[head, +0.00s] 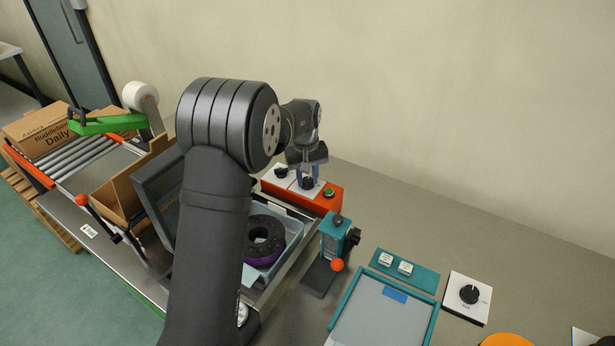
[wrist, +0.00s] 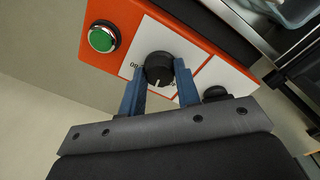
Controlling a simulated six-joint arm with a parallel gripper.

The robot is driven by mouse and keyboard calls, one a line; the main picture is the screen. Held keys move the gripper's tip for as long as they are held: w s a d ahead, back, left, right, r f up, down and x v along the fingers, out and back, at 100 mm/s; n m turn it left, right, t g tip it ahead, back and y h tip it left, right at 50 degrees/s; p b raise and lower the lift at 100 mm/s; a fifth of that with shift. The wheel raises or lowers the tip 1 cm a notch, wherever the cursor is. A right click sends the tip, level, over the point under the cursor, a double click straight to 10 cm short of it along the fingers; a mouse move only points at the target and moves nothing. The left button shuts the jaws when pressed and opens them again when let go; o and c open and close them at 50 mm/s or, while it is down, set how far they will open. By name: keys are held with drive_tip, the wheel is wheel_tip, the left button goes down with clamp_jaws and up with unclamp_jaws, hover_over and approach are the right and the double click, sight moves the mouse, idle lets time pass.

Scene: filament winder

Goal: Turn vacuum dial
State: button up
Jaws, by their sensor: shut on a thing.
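The vacuum dial appears to be the black round knob (wrist: 158,67) with a white pointer line on a white plate of the orange control box (wrist: 112,17). In the wrist view my gripper (wrist: 160,80) has its two blue fingers on either side of this knob, shut on it. The plate's lettering is partly hidden by a finger. In the head view my gripper (head: 308,178) reaches down to the orange box (head: 329,200) at the knob (head: 308,184). A second black knob (wrist: 215,94) is partly hidden beside the right finger.
A green button (wrist: 102,39) sits on the box near the held knob. A grey-blue tray (head: 293,236) with a black ring-shaped spool (head: 265,229) lies in front of the box. A teal clamp with a red ball handle (head: 337,265) stands to the right. A white dial panel (head: 467,297) is farther right.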

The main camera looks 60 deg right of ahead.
sight(306, 178)
drive_tip(key=m, duration=1.4)
drive_tip(key=shift+w+d, duration=0.1)
idle(0.5)
drive_tip(key=o, duration=1)
drive_tip(key=r, duration=1.7)
drive_tip(key=shift+w+d+r, duration=0.1)
drive_tip(key=shift+w+r, duration=0.15)
drive_tip(key=f, duration=1.7)
drive_tip(key=shift+s+f, duration=0.25)
drive_tip(key=shift+s, duration=0.05)
